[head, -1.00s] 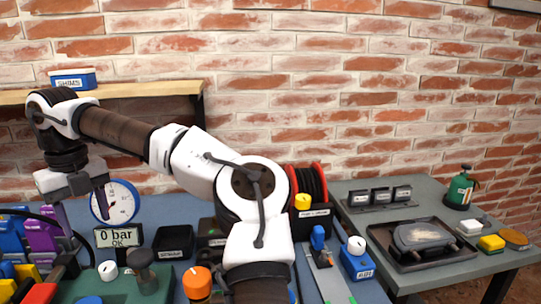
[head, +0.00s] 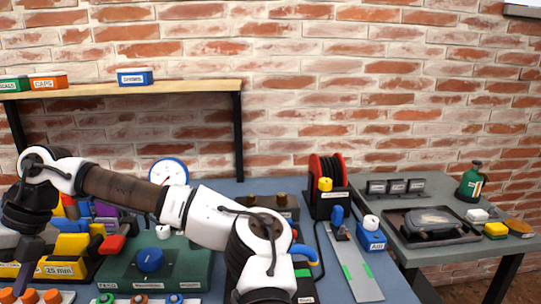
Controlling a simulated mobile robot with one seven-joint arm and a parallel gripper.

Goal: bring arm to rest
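My gripper (head: 22,268) hangs at the far left edge of the head view, pointing down. One dark finger shows, in front of yellow blocks; the left part of the gripper is cut off by the frame edge, so its opening cannot be judged. I see nothing clearly held in it. My white and brown arm reaches from the bottom middle across the bench to the left. Below the finger is a row of small orange-topped pieces (head: 30,297); whether the finger touches anything is unclear.
A green block with a blue knob (head: 150,260) lies under my forearm. A round gauge (head: 168,172) stands behind it. A shelf (head: 190,88) with labelled boxes is on the brick wall. A cable reel (head: 328,170) and a side table with a black tray (head: 405,236) are at right.

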